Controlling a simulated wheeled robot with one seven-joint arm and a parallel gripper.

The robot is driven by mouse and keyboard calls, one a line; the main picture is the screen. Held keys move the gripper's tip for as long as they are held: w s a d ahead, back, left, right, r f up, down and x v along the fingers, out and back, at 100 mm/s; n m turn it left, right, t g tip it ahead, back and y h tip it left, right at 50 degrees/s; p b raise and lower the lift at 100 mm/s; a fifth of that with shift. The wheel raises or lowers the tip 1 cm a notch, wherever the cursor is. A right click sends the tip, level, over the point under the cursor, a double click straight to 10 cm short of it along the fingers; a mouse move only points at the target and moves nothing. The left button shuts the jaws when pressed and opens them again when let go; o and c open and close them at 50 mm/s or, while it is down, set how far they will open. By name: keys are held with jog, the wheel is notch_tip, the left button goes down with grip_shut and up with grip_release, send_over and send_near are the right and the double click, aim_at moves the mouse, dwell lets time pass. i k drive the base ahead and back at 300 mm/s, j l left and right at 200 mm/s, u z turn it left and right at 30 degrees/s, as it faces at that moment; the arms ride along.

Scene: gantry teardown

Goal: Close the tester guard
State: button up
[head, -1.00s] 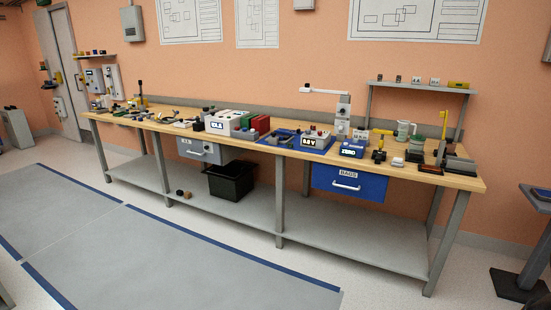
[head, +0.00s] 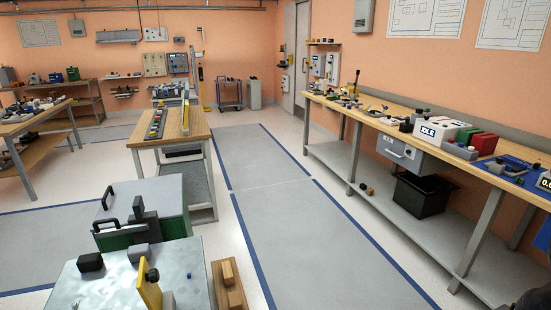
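I cannot make out with certainty which thing is the tester guard. A white box with a lit display (head: 437,130) stands on the long wooden bench at the right, but no guard shows clearly on it. In the near foreground a metal-topped stand (head: 185,285) carries dark blocks (head: 90,262) and an upright yellow plate (head: 149,290). I cannot tell whether any of this belongs to a tester. My gripper is not in view.
The long bench (head: 355,108) runs along the right wall, with a black bin (head: 422,195) on its lower shelf. A wooden-topped table (head: 198,124) stands left of centre. Wooden blocks (head: 228,283) lie near the metal stand. The grey floor lane (head: 262,165) between is clear.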

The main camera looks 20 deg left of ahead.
aim_at(150, 292)
jog(key=i+l+u, duration=0.1)
jog(key=u, duration=0.3)
jog(key=i+l+u, duration=0.1)
jog(key=u, duration=0.3)
jog(key=l+u, duration=0.25)
jog(key=u, duration=0.2)
jog(key=i+l+u, duration=0.1)
jog(key=u, duration=0.3)
jog(key=l+u, duration=0.4)
jog(key=i+l+u, duration=0.1)
jog(key=l+u, duration=0.15)
jog(key=i+l+u, duration=0.2)
jog(key=l, duration=0.2)
jog(key=k+j, duration=0.05)
jog(key=k, duration=0.05)
